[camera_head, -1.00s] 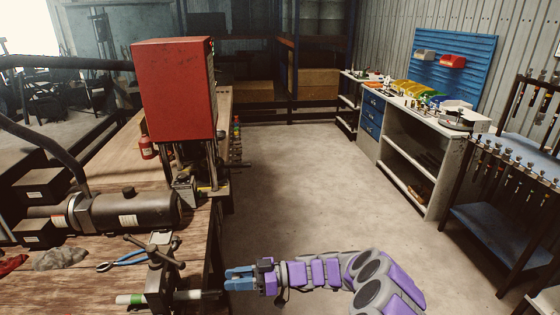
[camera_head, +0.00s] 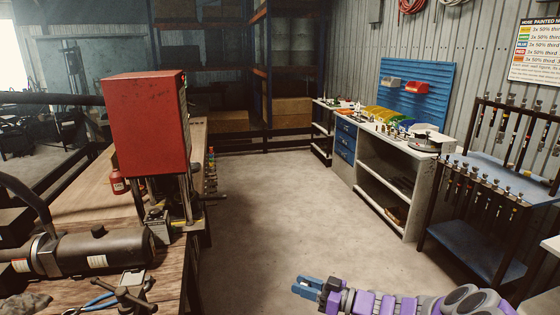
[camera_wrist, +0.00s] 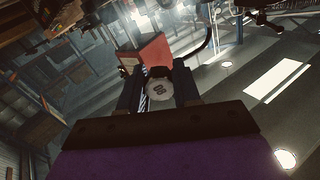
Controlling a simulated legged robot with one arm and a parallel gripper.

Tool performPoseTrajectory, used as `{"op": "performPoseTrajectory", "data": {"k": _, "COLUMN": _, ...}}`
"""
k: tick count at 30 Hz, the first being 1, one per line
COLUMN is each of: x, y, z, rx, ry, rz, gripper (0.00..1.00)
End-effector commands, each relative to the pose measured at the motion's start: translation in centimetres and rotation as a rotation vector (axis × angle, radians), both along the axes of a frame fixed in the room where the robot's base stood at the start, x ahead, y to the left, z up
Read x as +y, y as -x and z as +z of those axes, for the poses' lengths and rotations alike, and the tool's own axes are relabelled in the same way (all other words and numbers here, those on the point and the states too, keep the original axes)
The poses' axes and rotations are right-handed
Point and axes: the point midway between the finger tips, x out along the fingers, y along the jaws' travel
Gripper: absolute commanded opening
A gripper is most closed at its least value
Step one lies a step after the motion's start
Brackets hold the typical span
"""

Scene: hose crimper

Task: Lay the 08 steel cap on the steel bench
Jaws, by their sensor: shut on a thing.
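The 08 steel cap (camera_wrist: 159,88) is a small round silver piece marked 08, held between the fingers of my gripper in the wrist view. My gripper (camera_head: 306,287) also shows at the bottom of the head view, over the open floor right of the wooden bench; the cap cannot be made out there. A grey bench with blue drawers (camera_head: 402,199) and open shelves stands along the right wall, well away from my gripper. I cannot tell for certain whether it is the steel bench.
Bins and a round device (camera_head: 425,140) crowd the grey bench's top. A blue-shelved hose rack (camera_head: 470,243) stands right. The concrete floor (camera_head: 270,200) between is clear.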

Motion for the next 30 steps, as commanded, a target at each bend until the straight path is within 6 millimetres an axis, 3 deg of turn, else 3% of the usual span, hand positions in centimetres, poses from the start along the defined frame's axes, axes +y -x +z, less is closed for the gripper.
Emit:
{"op": "performPoseTrajectory", "data": {"k": 3, "x": -3.3, "y": 0.2, "z": -0.2, "rx": 0.002, "ry": -0.004, "rz": -0.079, "gripper": 0.00}}
{"op": "performPoseTrajectory", "data": {"k": 10, "x": -6.7, "y": 0.4, "z": -0.6, "rx": 0.001, "ry": -0.002, "rz": -0.168, "gripper": 0.00}}
{"op": "performPoseTrajectory", "data": {"k": 30, "x": -7.3, "y": 0.7, "z": -0.7, "rx": 0.001, "ry": 0.000, "rz": -0.182, "gripper": 0.00}}
